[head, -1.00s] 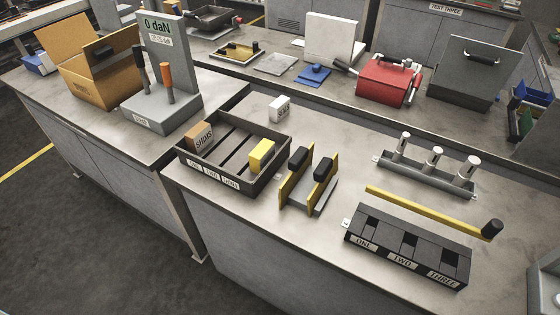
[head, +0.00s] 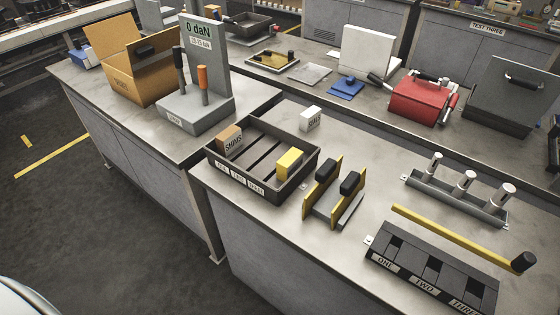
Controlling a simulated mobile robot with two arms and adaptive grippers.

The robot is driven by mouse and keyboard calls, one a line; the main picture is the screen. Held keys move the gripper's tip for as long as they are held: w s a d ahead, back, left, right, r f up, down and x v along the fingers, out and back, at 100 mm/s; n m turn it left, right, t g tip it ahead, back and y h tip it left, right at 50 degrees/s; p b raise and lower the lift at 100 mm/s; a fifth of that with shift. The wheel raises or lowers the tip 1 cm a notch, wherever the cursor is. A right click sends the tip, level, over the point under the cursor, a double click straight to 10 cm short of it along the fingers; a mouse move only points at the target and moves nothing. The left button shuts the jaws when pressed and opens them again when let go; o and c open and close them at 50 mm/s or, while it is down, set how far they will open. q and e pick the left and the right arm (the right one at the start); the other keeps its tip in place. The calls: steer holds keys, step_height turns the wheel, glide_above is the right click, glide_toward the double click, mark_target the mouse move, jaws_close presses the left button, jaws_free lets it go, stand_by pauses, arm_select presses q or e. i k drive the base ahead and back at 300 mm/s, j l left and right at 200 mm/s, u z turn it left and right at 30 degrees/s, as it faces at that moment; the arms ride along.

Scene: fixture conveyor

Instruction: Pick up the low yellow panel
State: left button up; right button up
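Two upright yellow panels stand in a grey holder on the near bench, each with a black grip: a left one (head: 315,189) and a right one (head: 358,180). A flat yellow plate (head: 262,60) with a dark knob lies in a shallow frame on the far bench. I cannot tell for sure which of these is the low yellow panel. Neither of my grippers is in view.
A dark tray (head: 236,186) with boxes stands left of the panels. A black slotted block (head: 415,263), a yellow bar (head: 455,236) and a rack of white cylinders (head: 450,203) lie to the right. A grey force gauge (head: 207,115) and an open cardboard box (head: 147,86) stand on the left bench.

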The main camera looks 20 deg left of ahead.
mark_target(355, 181)
steer(key=k+l+u, duration=0.1)
steer(key=u, duration=0.25)
steer(key=k+l+u, duration=0.1)
steer(key=u, duration=0.2)
steer(key=k+u, duration=0.2)
steer(key=u, duration=0.15)
